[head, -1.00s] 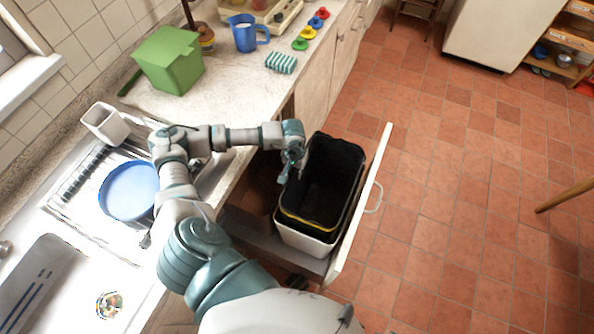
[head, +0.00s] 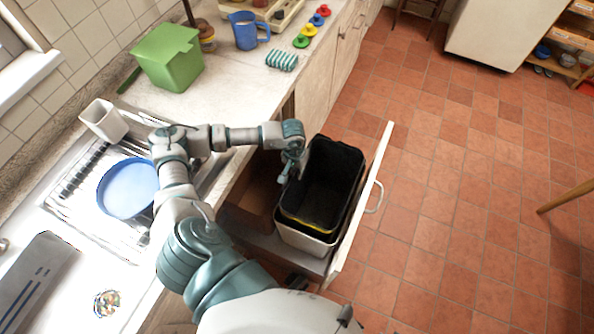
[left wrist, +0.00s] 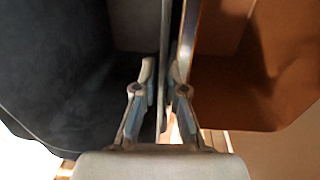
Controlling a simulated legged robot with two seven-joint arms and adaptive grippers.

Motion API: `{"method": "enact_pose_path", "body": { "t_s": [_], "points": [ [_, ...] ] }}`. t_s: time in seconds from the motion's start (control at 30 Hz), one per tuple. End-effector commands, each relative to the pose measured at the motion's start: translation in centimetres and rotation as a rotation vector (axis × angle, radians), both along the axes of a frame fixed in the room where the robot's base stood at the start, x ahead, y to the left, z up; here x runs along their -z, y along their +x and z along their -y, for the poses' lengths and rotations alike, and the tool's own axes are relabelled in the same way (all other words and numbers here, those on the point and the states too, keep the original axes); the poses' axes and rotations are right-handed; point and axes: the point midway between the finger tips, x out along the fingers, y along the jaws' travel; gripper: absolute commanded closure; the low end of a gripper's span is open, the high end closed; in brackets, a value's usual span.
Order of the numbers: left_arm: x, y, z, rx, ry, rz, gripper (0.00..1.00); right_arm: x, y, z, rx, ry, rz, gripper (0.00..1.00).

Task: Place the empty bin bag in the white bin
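The white bin (head: 305,243) stands in the pulled-out drawer; its lower front wall and part of its rim show in the head view. The black bin bag (head: 325,190) sits inside it, open at the top and empty-looking, with a yellow band under its edge. My left gripper (head: 290,167) points down at the left edge of the black bag. In the left wrist view, its fingers (left wrist: 164,95) lie close together on either side of a thin upright edge, with the dark bag (left wrist: 60,85) on the left. I cannot tell whether they touch it. My right gripper is out of view.
The drawer front (head: 362,205) stands out over the tiled floor (head: 450,220). The brown drawer space (head: 255,195) lies left of the bin. The counter holds a green container (head: 168,60), a blue jug (head: 246,30) and a sponge (head: 282,61).

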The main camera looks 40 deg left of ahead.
Motion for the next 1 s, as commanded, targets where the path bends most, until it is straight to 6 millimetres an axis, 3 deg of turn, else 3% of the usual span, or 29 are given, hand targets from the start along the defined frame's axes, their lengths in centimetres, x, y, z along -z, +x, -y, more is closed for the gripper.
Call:
{"method": "enact_pose_path", "body": {
  "t_s": [0.43, 0.57, 0.63, 1.0],
  "points": [
    [-0.3, 0.0, 0.0, 0.0, 0.0, 0.0, 0.69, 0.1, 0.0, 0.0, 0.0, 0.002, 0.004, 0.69],
    [-1.2, 0.0, 0.0, 0.0, 0.0, 0.002, 0.69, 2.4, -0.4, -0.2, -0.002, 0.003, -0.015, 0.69],
    [-2.0, 0.1, 0.0, 0.0, 0.0, 0.003, 0.69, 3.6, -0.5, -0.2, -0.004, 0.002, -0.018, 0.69],
    [-10.8, -0.1, -0.6, 0.001, 0.0, 0.003, 0.69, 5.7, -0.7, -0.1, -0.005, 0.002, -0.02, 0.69]
  ]
}}
